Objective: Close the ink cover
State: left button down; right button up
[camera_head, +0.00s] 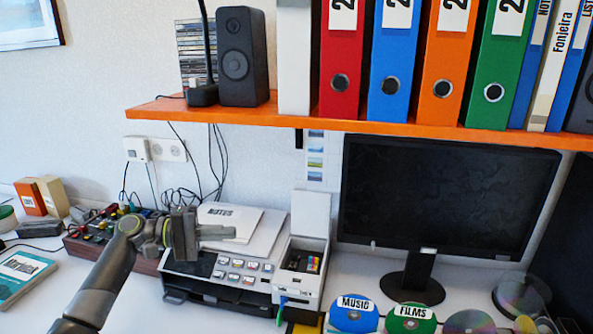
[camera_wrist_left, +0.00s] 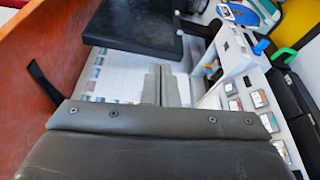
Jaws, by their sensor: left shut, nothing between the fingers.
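The printer (camera_head: 258,257) stands on the desk. The white ink cover (camera_head: 311,213) on its right part stands upright, open. The colored ink cartridges (camera_head: 303,263) show in the bay in front of it. My left gripper (camera_head: 230,233) is shut and empty. It is over the left part of the printer, to the left of the cover and apart from it in the head view. In the left wrist view its closed fingers (camera_wrist_left: 161,84) point toward the wall side, and the ink cartridges (camera_wrist_left: 212,68) show to their right. My right gripper is not in view.
An orange shelf (camera_head: 240,112) with binders and a speaker (camera_head: 241,57) hangs above. A black monitor (camera_head: 447,195) stands right of the cover. Notes paper (camera_head: 230,216) lies on the printer. Labelled discs (camera_head: 354,316) stand at the front right.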

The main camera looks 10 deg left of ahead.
aim_at(310, 209)
jog(key=i, duration=0.85)
